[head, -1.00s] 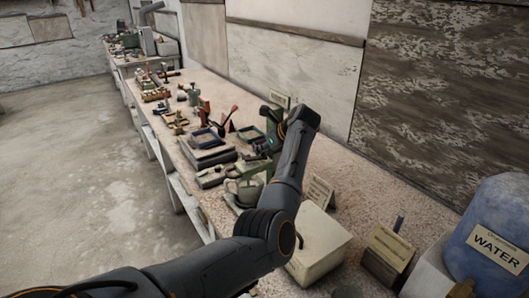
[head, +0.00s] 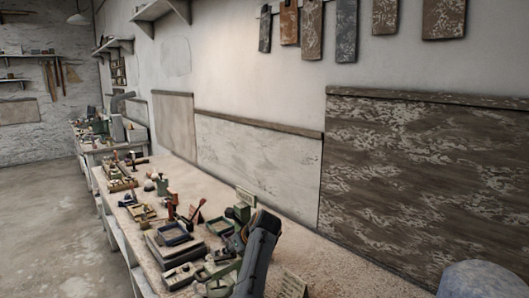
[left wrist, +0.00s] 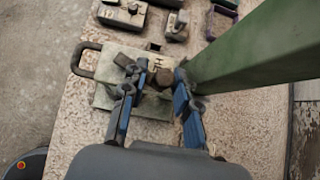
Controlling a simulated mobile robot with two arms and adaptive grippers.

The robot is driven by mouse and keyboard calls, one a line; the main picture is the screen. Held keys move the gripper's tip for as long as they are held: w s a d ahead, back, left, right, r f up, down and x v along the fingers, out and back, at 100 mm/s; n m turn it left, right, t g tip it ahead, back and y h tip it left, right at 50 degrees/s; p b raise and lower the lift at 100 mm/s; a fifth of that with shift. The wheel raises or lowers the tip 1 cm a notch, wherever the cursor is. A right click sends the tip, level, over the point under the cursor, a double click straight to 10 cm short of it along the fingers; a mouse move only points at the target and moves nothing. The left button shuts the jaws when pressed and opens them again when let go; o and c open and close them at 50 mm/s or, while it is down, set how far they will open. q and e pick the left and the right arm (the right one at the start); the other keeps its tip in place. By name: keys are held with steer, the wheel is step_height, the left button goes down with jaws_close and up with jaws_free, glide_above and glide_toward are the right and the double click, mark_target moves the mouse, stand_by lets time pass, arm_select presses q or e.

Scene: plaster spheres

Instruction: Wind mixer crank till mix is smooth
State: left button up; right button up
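The green mixer (head: 241,212) stands on the long workbench (head: 330,277), partly hidden behind my left arm in the head view. Its green column (left wrist: 255,48) slants across the right of the left wrist view. My left gripper (left wrist: 160,75) points down over a pale base plate (left wrist: 103,90), its blue-padded fingers spread apart. A small brown knob (left wrist: 165,78), perhaps the crank's grip, shows between the fingertips with gaps visible on both sides. The mix is not visible. In the head view my left gripper is hidden behind its arm. My right gripper is in neither view.
Trays (head: 172,235) and small tools crowd the bench beyond the mixer. A card sign (head: 292,285) and the top of a blue water container (head: 478,278) are at the near right. Open floor (head: 50,215) lies left of the bench.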

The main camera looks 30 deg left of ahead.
arm_select(q)
steer(key=b+v, duration=0.5)
steer(key=v, duration=0.9)
steer(key=w+a+r+m+t+y, duration=0.2)
steer(key=a+r+m+y, duration=0.3)
steer(key=r, duration=0.4)
steer(key=w+d+r+m+t+y, duration=0.2)
steer(key=d+r+m+t+y, duration=0.1)
steer(key=r+m, duration=0.1)
steer(key=w+d+r+m+t+y+b, duration=0.1)
steer(key=w+d+r+m+t+y, duration=0.1)
steer(key=r, duration=0.5)
steer(key=shift+w+d+m+t+y, duration=0.45)
steer(key=shift+m+t+y, duration=0.2)
steer(key=shift+m, duration=0.65)
